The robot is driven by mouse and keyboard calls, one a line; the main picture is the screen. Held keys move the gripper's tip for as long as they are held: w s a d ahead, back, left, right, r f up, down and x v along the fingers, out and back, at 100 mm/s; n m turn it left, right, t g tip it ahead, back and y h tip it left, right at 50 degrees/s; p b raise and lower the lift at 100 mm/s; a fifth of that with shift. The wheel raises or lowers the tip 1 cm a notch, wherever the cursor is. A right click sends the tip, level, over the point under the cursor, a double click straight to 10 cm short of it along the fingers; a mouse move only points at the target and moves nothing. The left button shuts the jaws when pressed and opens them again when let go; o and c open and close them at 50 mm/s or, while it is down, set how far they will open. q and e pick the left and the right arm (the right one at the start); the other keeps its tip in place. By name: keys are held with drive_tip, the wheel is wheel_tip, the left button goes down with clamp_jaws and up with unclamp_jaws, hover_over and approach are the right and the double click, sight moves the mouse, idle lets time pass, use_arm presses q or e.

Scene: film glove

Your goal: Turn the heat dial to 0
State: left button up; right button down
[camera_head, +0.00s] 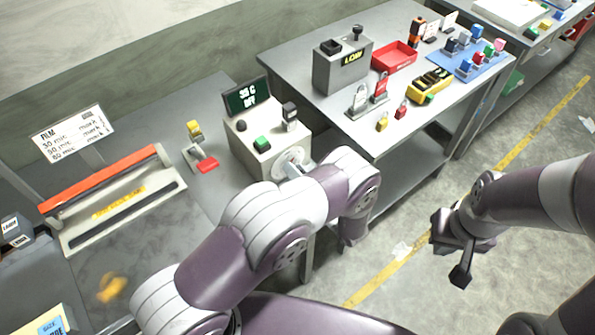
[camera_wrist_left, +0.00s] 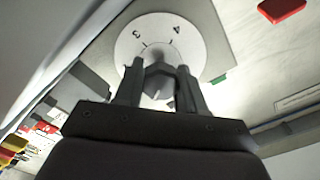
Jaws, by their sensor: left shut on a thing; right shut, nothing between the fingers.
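The heat dial is a white disc (camera_head: 288,160) low on the front of a light grey control box (camera_head: 262,148). In the left wrist view the dial disc (camera_wrist_left: 130,42) shows the marks 3 and 4, and a grey knob (camera_wrist_left: 158,68) at its middle. My left gripper (camera_wrist_left: 160,75) is shut on the knob, one finger on each side. In the head view my arm hides part of the dial. The display (camera_head: 246,95) on the box reads "35 C" and "OFF". My right gripper (camera_head: 452,262) is shut and empty, over the floor at the right.
A sealer with an orange bar (camera_head: 100,178) and a film sign (camera_head: 72,134) stand left of the box. The box carries a green button (camera_head: 262,143) and a black knob. A second table (camera_head: 300,72) holds a grey box, padlocks and a red tray (camera_head: 394,57).

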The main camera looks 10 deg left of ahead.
use_arm(q)
drive_tip(key=shift+f, duration=0.1)
drive_tip(key=shift+n+b, duration=0.9)
drive_tip(key=shift+n, duration=0.2)
drive_tip(key=n+b, duration=0.2)
drive_tip(key=n, duration=0.1)
drive_tip(key=shift+f+n, duration=0.1)
drive_tip(key=shift+n, duration=0.2)
drive_tip(key=n+b, duration=0.2)
drive_tip(key=n, duration=0.1)
drive_tip(key=shift+n+b, duration=0.95)
drive_tip(key=shift+n, duration=0.45)
drive_tip(key=shift+r+n, duration=0.2)
drive_tip(key=shift+n, duration=0.1)
drive_tip(key=o, duration=1.1)
drive_tip(key=shift+c, duration=0.2)
drive_tip(key=shift+s, duration=0.1)
